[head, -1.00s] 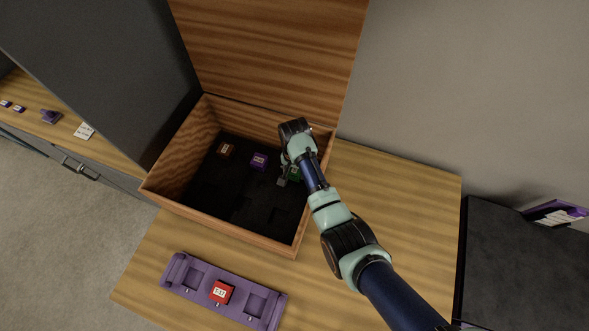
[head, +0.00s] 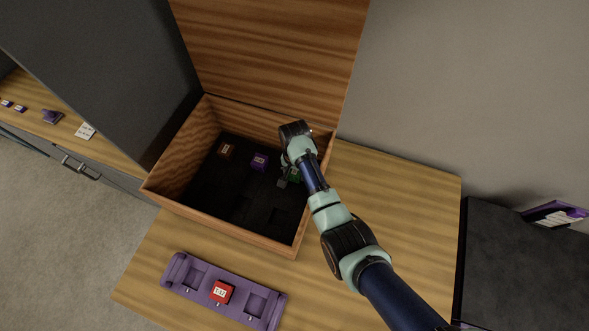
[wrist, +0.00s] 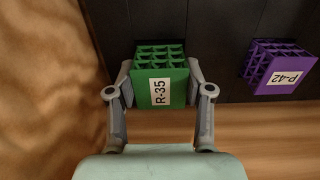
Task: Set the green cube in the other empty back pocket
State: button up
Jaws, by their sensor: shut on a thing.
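A brown cube (head: 226,149) sits at the back left. I cannot tell whether the green cube is fully seated in its pocket.
The box's lid (head: 270,50) stands open behind. Front pockets in the dark foam (head: 240,205) look empty. A purple rack (head: 187,287) with a red cube (head: 222,292) lies on the table in front. A dark panel (head: 95,65) stands at the left.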

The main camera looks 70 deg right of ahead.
jog(key=shift+f+b, duration=0.5)
jog(key=shift+f, duration=0.3)
dwell(0.4)
jog(key=o, duration=1.1)
jog(key=shift+o, duration=0.6)
jog(key=o, duration=0.3)
jog(key=shift+r, duration=0.1)
notch_tip(320, 180, up, 5)
jog(key=p, duration=0.5)
